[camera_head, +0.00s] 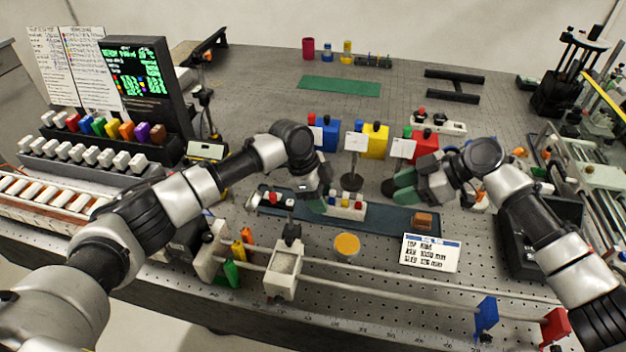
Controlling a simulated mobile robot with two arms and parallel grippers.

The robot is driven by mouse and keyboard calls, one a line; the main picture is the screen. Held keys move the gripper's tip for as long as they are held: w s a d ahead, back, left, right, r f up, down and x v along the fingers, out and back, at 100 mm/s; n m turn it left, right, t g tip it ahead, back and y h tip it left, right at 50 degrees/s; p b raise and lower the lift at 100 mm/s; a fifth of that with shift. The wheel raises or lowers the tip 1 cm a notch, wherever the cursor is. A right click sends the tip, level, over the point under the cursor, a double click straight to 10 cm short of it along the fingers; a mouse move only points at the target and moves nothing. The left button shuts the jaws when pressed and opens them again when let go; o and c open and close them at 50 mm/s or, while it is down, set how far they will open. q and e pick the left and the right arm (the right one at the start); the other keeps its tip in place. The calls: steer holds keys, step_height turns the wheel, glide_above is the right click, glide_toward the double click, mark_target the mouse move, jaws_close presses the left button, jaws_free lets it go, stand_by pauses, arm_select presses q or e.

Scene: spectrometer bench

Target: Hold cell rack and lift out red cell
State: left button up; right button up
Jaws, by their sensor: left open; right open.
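The cells are too small to make out singly. My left gripper (319,202) points down at the rack's left end, open; I cannot tell whether it touches the rack. A second white rack (440,126) with red-topped and dark items stands farther back right.
Blue (327,137), yellow (375,142) and red (427,145) blocks with white cards stand behind the rack. A brown block (422,219) sits on the strip's right end. A rail (380,293) with a white holder (283,275) crosses the front. A green mat (338,87) lies far back.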

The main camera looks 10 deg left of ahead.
arm_select(q)
steer(key=shift+x, duration=0.9)
